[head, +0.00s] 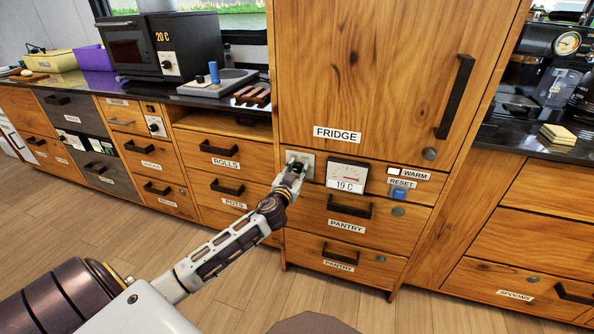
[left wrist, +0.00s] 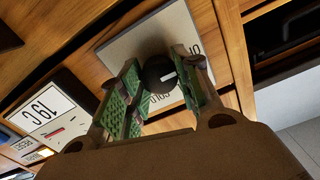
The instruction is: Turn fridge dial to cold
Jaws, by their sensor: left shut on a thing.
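The fridge dial is a round black knob with a white mark, on a pale plate below the FRIDGE label (head: 338,134). In the left wrist view the dial (left wrist: 158,72) sits between the green-padded fingers of my left gripper (left wrist: 165,88), which is shut on it. Lettering on the plate (left wrist: 125,48) is partly covered by the fingers. In the head view my left gripper (head: 291,176) is at the plate and hides much of the dial. A gauge (head: 347,175) right of the dial reads 19 C. My right gripper is not in view.
A WARM indicator (head: 394,171) is lit white, above a blue RESET button (head: 398,194). Pantry drawers (head: 345,227) with black handles lie below. A black oven (head: 160,45) showing 20 C stands on the left counter. The wooden floor in front is clear.

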